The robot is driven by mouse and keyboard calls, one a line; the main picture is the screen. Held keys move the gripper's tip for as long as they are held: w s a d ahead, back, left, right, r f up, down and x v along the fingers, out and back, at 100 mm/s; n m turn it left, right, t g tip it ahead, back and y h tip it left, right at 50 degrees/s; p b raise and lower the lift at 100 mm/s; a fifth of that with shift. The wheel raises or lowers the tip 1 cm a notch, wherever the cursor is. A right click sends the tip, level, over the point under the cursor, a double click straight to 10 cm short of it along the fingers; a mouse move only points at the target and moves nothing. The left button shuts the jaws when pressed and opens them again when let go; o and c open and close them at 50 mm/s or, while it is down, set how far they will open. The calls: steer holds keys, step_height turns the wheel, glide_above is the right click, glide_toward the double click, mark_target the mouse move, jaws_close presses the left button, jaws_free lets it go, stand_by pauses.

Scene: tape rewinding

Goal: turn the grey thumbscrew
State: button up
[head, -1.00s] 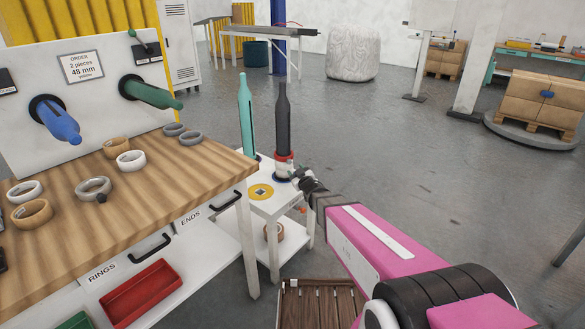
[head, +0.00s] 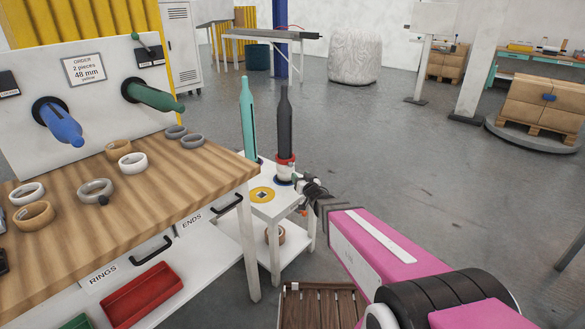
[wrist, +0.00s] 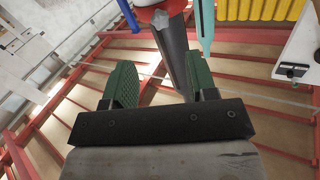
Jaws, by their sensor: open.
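A dark bottle-shaped spindle (head: 284,125) stands upright on a small white stand, with a red and white collar (head: 286,161) near its foot. In the wrist view a grey faceted piece (wrist: 164,38), apparently the grey thumbscrew, shows against the red and white collar (wrist: 150,14). In the head view the thumbscrew is too small or hidden to tell. My gripper (head: 301,181) is just right of and slightly below the collar. In the wrist view its green fingers (wrist: 164,60) are apart, with the grey piece beyond the gap between them. I cannot see contact.
A teal bottle-shaped spindle (head: 248,118) stands close left of the dark one. A yellow disc (head: 262,195) lies on the stand's top (head: 284,205). The wooden bench (head: 150,210) with several rings is at left. A slatted wooden crate (head: 318,305) sits below my arm. Floor at right is open.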

mark_target(291, 165)
steer(key=shift+m, duration=0.7)
steer(key=x, duration=1.1)
steer(key=c, duration=0.9)
